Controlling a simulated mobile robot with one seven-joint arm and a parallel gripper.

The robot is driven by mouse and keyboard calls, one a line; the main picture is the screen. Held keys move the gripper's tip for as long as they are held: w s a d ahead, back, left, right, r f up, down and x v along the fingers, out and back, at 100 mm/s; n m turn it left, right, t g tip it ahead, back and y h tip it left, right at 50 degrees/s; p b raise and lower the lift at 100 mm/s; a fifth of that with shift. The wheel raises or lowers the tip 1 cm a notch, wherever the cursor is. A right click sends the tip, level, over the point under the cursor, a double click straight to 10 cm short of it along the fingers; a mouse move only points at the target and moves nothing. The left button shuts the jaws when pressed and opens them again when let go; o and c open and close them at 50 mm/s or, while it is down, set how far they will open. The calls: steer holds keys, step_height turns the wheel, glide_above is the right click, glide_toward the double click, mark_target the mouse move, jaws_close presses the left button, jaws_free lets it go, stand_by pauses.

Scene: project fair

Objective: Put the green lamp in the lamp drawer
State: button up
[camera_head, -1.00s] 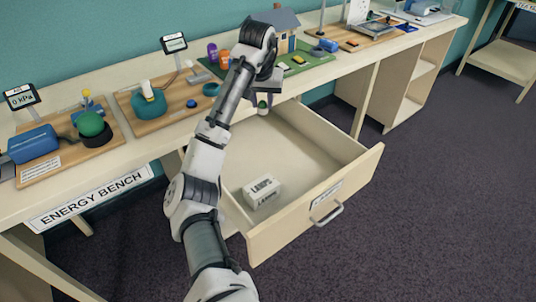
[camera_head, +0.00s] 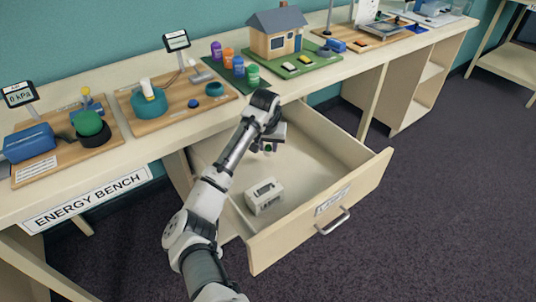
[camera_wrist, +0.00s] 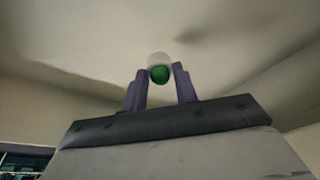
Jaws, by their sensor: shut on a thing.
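The green lamp (camera_wrist: 160,73) is a small green bulb with a pale base, held between my gripper's two dark fingers (camera_wrist: 160,84) in the wrist view. In the head view my gripper (camera_head: 268,148) is over the inside of the open drawer (camera_head: 308,160), toward its back, and the lamp shows as a small green spot at the fingertips. I cannot tell whether the lamp touches the drawer floor. The drawer has a label and a grey handle (camera_head: 333,221) on its front.
A small white labelled box (camera_head: 264,196) lies in the drawer near its left wall. The bench top (camera_head: 205,115) above carries a model house (camera_head: 277,32), coloured pots (camera_head: 227,60) and demonstration boards. The drawer's right part is clear.

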mark_target(268, 152)
steer(key=shift+f, duration=2.35)
steer(key=o, duration=1)
steer(key=shift+o, duration=0.2)
steer(key=v, duration=1.2)
steer(key=shift+b, duration=0.3)
steer(key=shift+r, duration=0.1)
